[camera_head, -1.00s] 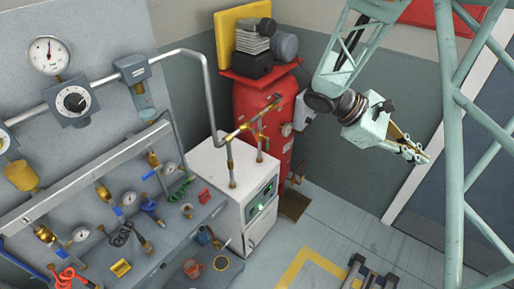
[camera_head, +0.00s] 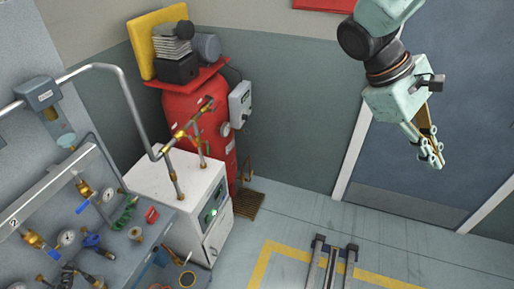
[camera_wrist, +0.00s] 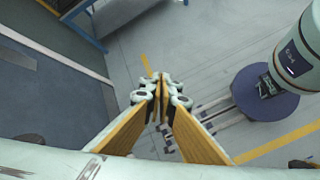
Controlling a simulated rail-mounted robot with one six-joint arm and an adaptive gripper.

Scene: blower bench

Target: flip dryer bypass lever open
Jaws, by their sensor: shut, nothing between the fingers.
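The white dryer cabinet (camera_head: 170,180) stands at centre left in the head view, with a small lit panel on its front. Brass-fitted pipes (camera_head: 178,165) rise from its top and join a branch running to the red tank (camera_head: 190,110). A small green piece, possibly the bypass lever (camera_head: 208,149), shows by the right pipe; its exact position is too small to tell. My gripper (camera_head: 433,158) is at the upper right, well apart from the dryer, in front of the dark door. In the wrist view its wood-coloured fingers (camera_wrist: 163,90) meet at the tips, shut and empty.
A grey bench with gauges and fittings (camera_head: 90,235) fills the lower left. A grey wall box (camera_head: 240,103) hangs beside the tank. Floor rails (camera_head: 333,262) and yellow floor lines lie at the bottom.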

